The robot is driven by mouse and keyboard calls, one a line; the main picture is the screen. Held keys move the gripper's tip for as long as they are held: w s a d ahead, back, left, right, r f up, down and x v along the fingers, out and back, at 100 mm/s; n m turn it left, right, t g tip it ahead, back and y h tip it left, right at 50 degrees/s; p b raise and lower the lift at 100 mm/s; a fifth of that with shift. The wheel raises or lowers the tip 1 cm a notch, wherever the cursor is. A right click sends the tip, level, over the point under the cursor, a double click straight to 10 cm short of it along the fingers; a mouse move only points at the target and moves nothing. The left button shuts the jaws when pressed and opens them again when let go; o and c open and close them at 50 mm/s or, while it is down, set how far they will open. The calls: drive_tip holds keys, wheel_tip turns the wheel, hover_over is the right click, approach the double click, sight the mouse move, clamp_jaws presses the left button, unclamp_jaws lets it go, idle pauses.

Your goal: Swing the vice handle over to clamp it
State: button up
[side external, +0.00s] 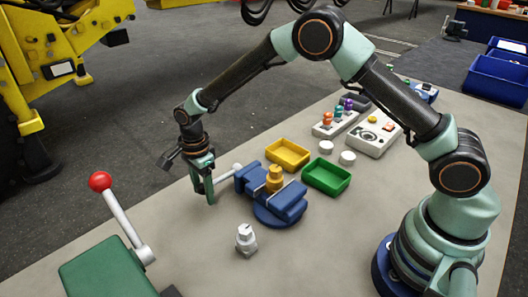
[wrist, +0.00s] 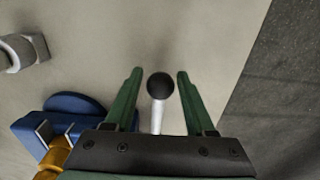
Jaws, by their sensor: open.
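The blue vice (side external: 285,203) stands on the bench, with a yellow brass-coloured part (side external: 275,178) between its jaws. In the wrist view the vice (wrist: 85,108) is at lower left, with the brass part (wrist: 55,158) below it. The vice handle (side external: 226,177) is a pale rod sticking out on the vice's left side, towards my gripper. In the wrist view the handle's black knob (wrist: 160,86) lies between my fingers, with gaps on both sides. My gripper (side external: 203,192) is open and points down around the handle's end; it also shows in the wrist view (wrist: 159,73).
A red-knobbed lever (side external: 120,213) on a green box rises at front left. A grey fitting (side external: 246,240) stands before the vice. Yellow (side external: 288,154) and green (side external: 326,176) trays sit behind it. The bench edge is close to my gripper's left.

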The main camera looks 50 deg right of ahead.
drive_tip(key=shift+s, duration=0.15)
drive_tip(key=c, duration=0.7)
drive_tip(key=shift+s+f, duration=0.15)
drive_tip(key=shift+f, duration=0.4)
drive_tip(key=o, duration=0.8)
